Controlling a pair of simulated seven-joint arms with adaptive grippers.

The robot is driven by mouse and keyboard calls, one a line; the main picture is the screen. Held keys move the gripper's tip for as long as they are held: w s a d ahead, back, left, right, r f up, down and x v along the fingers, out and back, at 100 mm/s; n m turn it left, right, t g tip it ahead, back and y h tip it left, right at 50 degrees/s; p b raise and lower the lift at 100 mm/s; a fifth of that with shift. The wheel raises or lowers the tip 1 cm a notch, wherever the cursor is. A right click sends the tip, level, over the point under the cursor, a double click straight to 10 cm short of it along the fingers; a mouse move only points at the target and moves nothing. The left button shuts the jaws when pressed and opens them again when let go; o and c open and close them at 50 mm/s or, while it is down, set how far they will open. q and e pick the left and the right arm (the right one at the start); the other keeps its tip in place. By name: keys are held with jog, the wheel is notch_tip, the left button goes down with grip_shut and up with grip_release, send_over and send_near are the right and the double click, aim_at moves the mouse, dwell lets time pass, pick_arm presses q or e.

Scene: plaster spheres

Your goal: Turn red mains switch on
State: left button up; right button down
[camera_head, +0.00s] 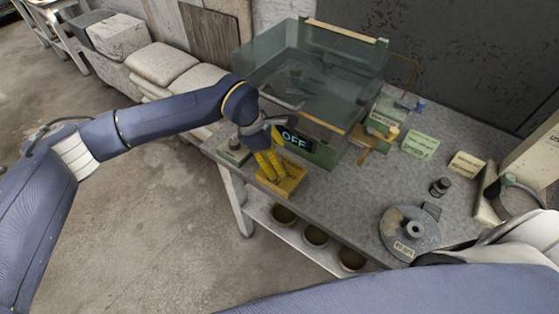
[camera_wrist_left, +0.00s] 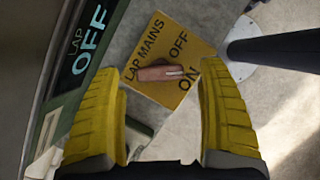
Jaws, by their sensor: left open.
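The mains switch is a yellow box (camera_head: 291,184) at the front left edge of the bench, below the glass-sided tank. In the left wrist view its yellow face (camera_wrist_left: 160,32) reads "LAP MAINS", "OFF" and "ON". A dull red handle (camera_wrist_left: 155,74) with a pale mark lies across the face; I cannot tell for sure which word it points to. My left gripper (camera_head: 268,176) is just above the box, pointing down. In its wrist view the yellow fingers (camera_wrist_left: 162,78) are open, one on each side of the handle, with visible gaps.
A dark display (camera_head: 295,138) reading "OFF" is on the tank machine (camera_head: 320,65) close behind the gripper. A round grey disc (camera_head: 405,238), a small dark jar (camera_head: 440,187) and label cards (camera_head: 420,145) stand to the right. Bowls (camera_head: 316,236) sit on the lower shelf.

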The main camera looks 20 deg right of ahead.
pick_arm(q)
jog(key=shift+x, duration=1.05)
jog(key=shift+c, duration=0.2)
jog(key=c, duration=1.2)
jog(key=shift+o, duration=0.2)
jog(key=shift+m, duration=0.3)
jog(key=m+g, duration=0.1)
jog(key=m, duration=0.2)
jog(key=shift+y, duration=0.4)
jog(key=shift+m+g+y, duration=0.4)
jog(key=shift+m+g, duration=0.2)
jog(key=shift+m, duration=1.3)
jog(key=shift+s, duration=0.1)
